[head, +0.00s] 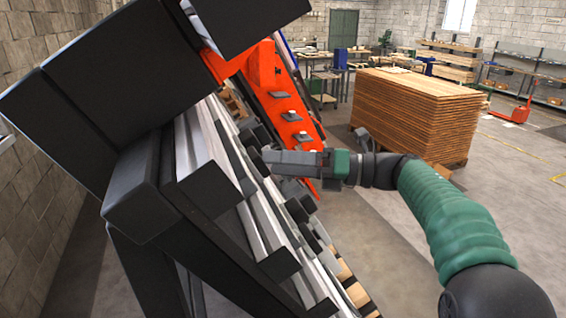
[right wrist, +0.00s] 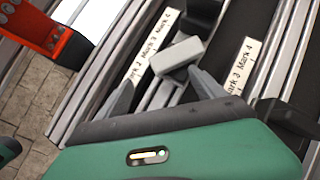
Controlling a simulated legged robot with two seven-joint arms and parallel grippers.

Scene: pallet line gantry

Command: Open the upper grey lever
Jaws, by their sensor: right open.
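A light grey lever (right wrist: 178,57) with a block-shaped handle stands out from the dark rail in the right wrist view. In the head view, my right gripper (head: 272,160) reaches in from the right to the slanted face of the gantry. The lever is hard to tell apart from the gripper there. My left gripper is not in view.
Metal rails (right wrist: 285,50) and white label strips (right wrist: 246,66) run beside the lever. A black block (right wrist: 290,117) sticks out right of my gripper. An orange panel (head: 280,100) stands behind it in the head view. A stack of boards (head: 418,112) stands on the floor at right.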

